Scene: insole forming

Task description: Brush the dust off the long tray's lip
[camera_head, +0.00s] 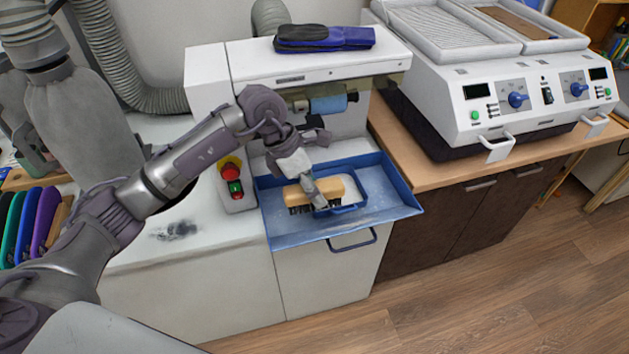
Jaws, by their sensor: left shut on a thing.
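The long blue tray (395,207) sits below the white machine, with its lip along the front edge. My left gripper (321,198) reaches down over the tray and is shut on a brush. The brush (332,187) has a pale wooden block and dark bristles pointing down. It is over the tray's inside, back from the front lip; whether the bristles touch the tray cannot be told. Greyish marks show faintly along the lip; whether they are dust is unclear. The fingers hide part of the brush. My right gripper is not in view.
A red and green button box (234,186) stands left of the tray. The white machine (300,62) with a blue roller (328,104) rises behind it. A dark smudge (174,230) marks the white counter. A twin-panel heating unit (500,85) stands right on a wooden top.

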